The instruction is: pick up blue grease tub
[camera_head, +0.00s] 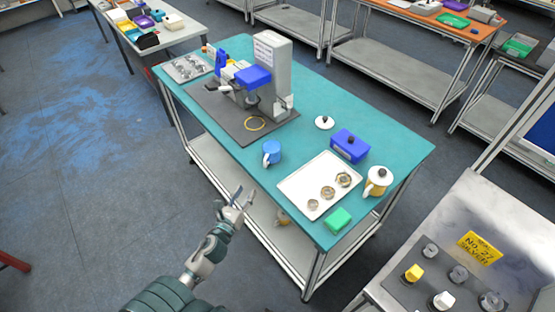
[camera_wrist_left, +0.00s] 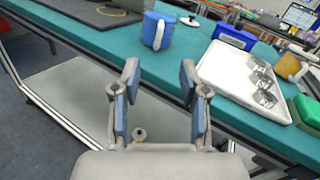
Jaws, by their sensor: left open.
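A round blue tub (camera_head: 271,152) with a pale handle on its side stands upright near the front edge of the teal table. It also shows in the left wrist view (camera_wrist_left: 157,30), beyond the fingertips. My left gripper (camera_head: 240,198) is open and empty, in front of the table edge and short of the blue tub, not touching it. In the left wrist view its two fingers (camera_wrist_left: 159,78) are spread apart. My right gripper is not in view.

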